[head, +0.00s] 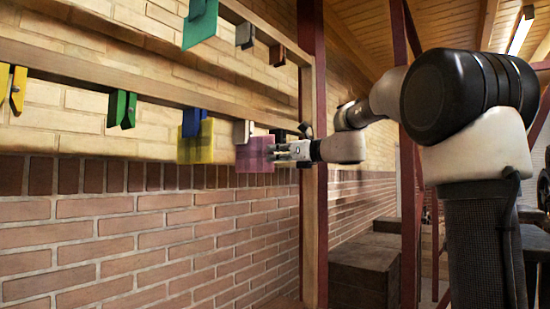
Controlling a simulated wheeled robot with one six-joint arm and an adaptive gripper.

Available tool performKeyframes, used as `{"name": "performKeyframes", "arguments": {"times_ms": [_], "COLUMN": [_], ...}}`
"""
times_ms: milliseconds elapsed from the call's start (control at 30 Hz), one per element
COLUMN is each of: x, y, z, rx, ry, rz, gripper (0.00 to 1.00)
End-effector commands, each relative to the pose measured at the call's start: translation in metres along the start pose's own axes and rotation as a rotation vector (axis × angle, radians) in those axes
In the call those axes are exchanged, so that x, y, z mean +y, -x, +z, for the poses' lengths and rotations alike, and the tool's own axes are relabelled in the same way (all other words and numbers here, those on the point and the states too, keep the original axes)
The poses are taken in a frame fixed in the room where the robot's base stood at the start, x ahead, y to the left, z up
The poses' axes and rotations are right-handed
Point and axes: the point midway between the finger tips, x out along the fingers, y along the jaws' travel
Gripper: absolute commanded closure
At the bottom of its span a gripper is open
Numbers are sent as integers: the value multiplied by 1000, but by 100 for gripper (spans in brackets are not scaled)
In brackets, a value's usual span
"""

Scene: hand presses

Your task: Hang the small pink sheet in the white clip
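The small pink sheet (254,158) is upright just below the white clip (243,131) on the lower wooden rail. Its top edge meets or overlaps the clip's lower end; I cannot tell whether the clip grips it. My gripper (276,153) comes in from the right, with its fingertips over the sheet's right edge. The fingers are small and side-on, so whether they are shut on the sheet or apart around it is unclear.
On the same rail hang a yellow clip (18,90), a green clip (122,109) and a blue clip (192,122) with a yellow sheet (197,147). A dark clip (278,136) is close above my gripper. A green sheet (200,28) hangs higher. A wooden post (308,230) stands right.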

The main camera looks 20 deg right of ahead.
Motion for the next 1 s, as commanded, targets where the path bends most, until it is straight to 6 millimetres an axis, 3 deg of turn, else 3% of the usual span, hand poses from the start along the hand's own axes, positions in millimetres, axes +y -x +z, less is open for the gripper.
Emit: {"name": "performKeyframes", "arguments": {"times_ms": [600,1000], "x": [0,0], "y": [0,0], "z": [19,21], "rx": [-1,-1], "ry": [0,0], "rz": [0,0], "gripper": [100,100]}}
